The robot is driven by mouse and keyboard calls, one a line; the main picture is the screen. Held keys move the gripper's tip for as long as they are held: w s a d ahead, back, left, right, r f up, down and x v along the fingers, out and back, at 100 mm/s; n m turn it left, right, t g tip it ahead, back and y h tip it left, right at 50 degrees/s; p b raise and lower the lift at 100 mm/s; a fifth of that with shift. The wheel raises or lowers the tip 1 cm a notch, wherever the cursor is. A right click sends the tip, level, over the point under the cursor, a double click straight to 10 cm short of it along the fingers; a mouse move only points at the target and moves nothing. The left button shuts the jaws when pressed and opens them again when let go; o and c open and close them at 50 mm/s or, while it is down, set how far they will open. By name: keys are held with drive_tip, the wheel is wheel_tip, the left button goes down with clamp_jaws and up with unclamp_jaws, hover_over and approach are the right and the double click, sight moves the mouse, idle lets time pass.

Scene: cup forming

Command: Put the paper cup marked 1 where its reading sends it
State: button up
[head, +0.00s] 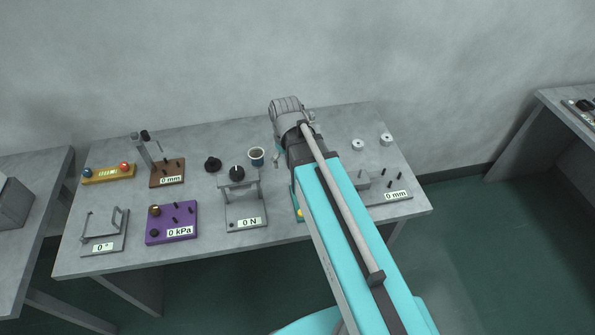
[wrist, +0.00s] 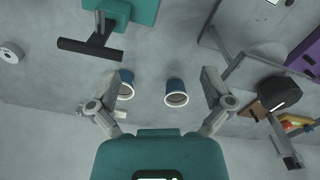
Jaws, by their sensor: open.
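Two blue paper cups with pale rims are in the wrist view, a left one (wrist: 126,84) and a right one (wrist: 176,86), both between the spread fingers of my gripper (wrist: 160,100). The left cup is close to the left finger; I cannot tell if they touch. In the head view one blue cup (head: 256,158) stands on the table behind the 0 N gauge (head: 246,222); the other is not visible there. I cannot read a number on either cup. My gripper is open and empty; in the head view my arm mostly hides it.
On the table (head: 120,262) stand a purple 0 kPa gauge (head: 188,210), a 0 degree frame (head: 117,243), a brown 0 mm stand (head: 159,179), another 0 mm gauge (head: 380,200), a yellow rack (head: 100,179), a black knob (head: 213,164) and white rollers (head: 386,140).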

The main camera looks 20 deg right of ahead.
drive_tip(key=s+m, duration=0.1)
drive_tip(key=s+d+m, duration=0.1)
drive_tip(key=s, duration=0.1)
drive_tip(key=s+m, duration=0.1)
drive_tip(key=s, duration=0.1)
drive_tip(key=shift+s+d, duration=0.15)
drive_tip(key=shift+d, duration=0.2)
idle(0.9)
